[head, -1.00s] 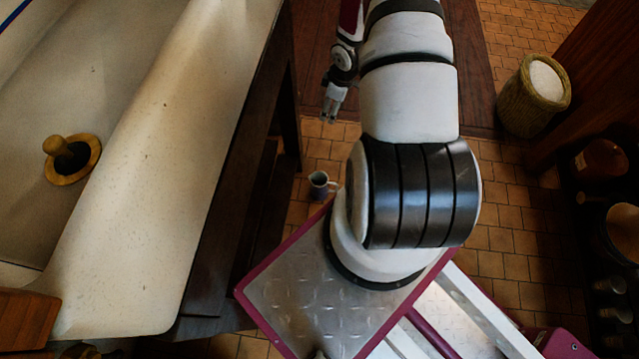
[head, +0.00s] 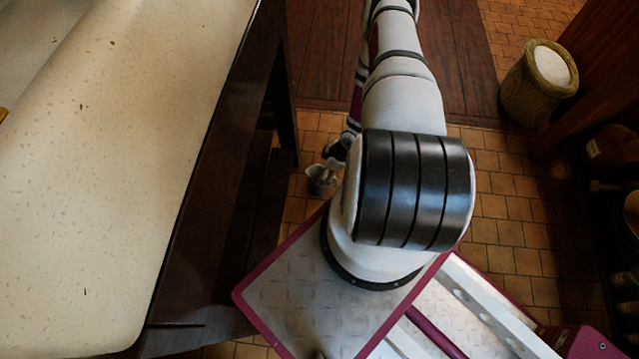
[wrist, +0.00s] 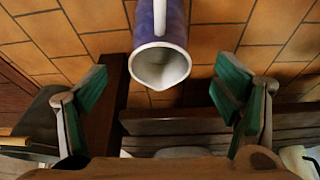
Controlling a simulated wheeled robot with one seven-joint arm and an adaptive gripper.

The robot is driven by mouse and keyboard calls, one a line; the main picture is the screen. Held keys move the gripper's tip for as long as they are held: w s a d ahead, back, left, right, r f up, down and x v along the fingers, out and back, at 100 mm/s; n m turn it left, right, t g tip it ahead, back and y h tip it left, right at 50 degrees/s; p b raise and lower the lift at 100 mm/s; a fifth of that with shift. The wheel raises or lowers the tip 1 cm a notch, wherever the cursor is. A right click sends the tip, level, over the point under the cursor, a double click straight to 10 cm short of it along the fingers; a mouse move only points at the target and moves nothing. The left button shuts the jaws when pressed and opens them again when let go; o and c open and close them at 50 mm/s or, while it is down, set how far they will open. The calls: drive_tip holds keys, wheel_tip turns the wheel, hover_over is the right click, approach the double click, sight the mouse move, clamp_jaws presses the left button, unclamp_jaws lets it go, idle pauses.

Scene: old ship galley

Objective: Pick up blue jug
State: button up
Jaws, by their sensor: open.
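The blue jug (head: 317,188) stands on the tiled floor beside the dark wooden base of the counter, near the corner of my base. In the head view my gripper (head: 328,168) is right at the jug and hides part of it. In the wrist view the jug (wrist: 175,22) shows at top centre, with its pale rim and empty inside facing the camera. My gripper (wrist: 163,84) is open there, its green-padded fingers apart to the left and right. The jug lies ahead of the gap between them, and I see no finger touching it.
The pale speckled counter (head: 130,180) fills the left, with its dark wooden side (head: 215,200) close to the jug. Tiled floor (head: 510,220) is open to the right of my arm.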

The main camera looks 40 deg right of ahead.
drive_tip(key=b, duration=0.4)
hover_over(316, 177)
drive_tip(key=s+a, duration=0.2)
drive_tip(key=s, duration=0.1)
drive_tip(key=f, duration=0.7)
drive_tip(key=shift+w+a+f, duration=0.15)
drive_tip(key=shift+w+f, duration=0.1)
drive_tip(key=shift+f, duration=0.15)
drive_tip(key=c, duration=1.5)
drive_tip(key=shift+r+p, duration=0.1)
drive_tip(key=shift+p, duration=0.2)
